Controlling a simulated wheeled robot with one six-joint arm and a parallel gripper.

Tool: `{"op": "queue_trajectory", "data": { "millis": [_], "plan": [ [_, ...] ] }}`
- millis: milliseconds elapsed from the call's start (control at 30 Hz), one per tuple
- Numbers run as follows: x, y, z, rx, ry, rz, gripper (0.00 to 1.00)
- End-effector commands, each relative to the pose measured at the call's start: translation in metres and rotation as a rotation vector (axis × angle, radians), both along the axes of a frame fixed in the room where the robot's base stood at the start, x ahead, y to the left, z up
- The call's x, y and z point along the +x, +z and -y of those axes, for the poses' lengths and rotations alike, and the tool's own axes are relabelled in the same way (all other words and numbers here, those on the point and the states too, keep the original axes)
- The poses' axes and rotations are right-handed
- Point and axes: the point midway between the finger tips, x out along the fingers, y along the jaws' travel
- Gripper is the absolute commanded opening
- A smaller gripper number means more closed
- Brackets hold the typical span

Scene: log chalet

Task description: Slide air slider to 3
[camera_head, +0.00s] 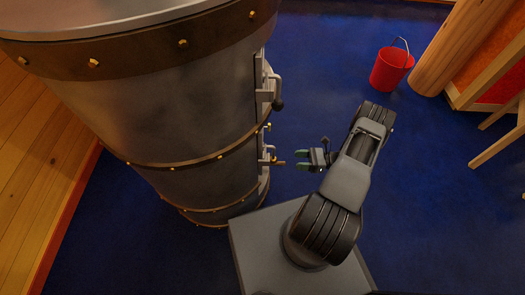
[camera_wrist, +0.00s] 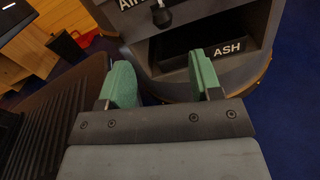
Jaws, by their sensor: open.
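The large grey metal stove (camera_head: 190,120) with riveted brown bands stands at the left in the head view. In the wrist view its front (camera_wrist: 150,55) carries a partly cut-off label starting "AI" (camera_wrist: 130,3) at the top edge. A dark knob on a short stem (camera_wrist: 161,15) sits beside that label and appears to be the air slider. Its scale numbers are not visible. My gripper (camera_head: 301,160) is open and empty, just right of the stove's lower fittings. Its green fingers (camera_wrist: 163,78) are apart in the wrist view, below the knob and not touching it.
An ash compartment labelled "ASH" (camera_wrist: 228,47) lies below the knob. Higher on the stove is a dark-ended handle (camera_head: 278,103); a small brass-tipped lever (camera_head: 277,163) sticks out near my fingers. A red bucket (camera_head: 390,70) stands at the back right. Blue floor (camera_head: 325,60) between is clear.

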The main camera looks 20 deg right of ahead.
Motion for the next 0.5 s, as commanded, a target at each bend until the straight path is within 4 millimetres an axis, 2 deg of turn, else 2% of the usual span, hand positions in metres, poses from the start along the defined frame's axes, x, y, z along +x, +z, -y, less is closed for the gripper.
{"op": "queue_trajectory", "data": {
  "millis": [167, 500],
  "plan": [
    [0.007, -0.002, -0.023, 0.004, 0.011, -0.003, 0.59],
    [0.027, -0.002, -0.09, 0.003, 0.024, -0.002, 0.59]
  ]
}}
